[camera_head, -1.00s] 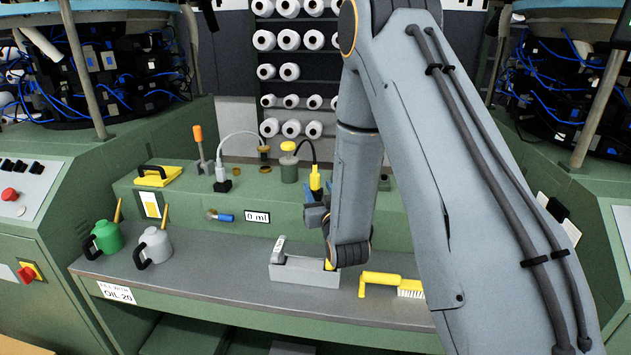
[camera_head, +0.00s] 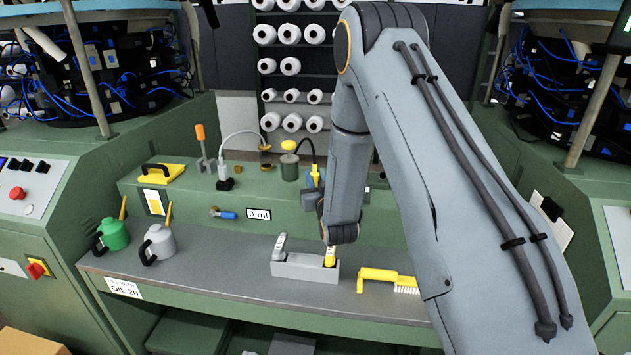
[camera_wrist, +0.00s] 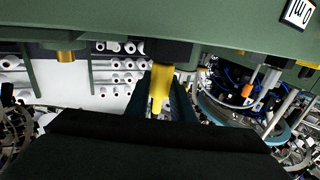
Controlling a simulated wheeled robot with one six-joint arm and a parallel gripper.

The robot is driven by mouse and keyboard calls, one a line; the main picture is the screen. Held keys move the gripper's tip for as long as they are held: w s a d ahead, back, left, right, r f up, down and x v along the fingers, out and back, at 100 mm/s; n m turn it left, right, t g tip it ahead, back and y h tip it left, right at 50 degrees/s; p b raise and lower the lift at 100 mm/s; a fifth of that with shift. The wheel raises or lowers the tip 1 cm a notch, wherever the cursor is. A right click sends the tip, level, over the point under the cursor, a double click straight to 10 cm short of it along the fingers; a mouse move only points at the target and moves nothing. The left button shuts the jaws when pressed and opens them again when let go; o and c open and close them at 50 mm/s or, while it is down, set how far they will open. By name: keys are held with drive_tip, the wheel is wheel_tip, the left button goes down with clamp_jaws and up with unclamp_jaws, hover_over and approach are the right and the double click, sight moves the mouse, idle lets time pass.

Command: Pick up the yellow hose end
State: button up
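The yellow hose end (camera_head: 315,179) hangs upright at the end of a short black hose, above the green machine housing, in the head view. In the wrist view the yellow hose end (camera_wrist: 160,85) stands between the two dark fingers of my gripper (camera_wrist: 163,98). The fingers lie close along both its sides. Whether they press on it cannot be made out. My forearm hides part of the housing to the right.
A white hose with a grey-and-black end (camera_head: 224,178) stands to the left. A grey holder (camera_head: 305,271), a yellow brush (camera_head: 380,276), a green can (camera_head: 113,235) and a grey can (camera_head: 158,242) are on the shelf below. A yellow-topped cap (camera_head: 289,146) sits behind.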

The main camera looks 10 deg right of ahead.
clamp_jaws()
drive_tip(key=shift+r, duration=0.15)
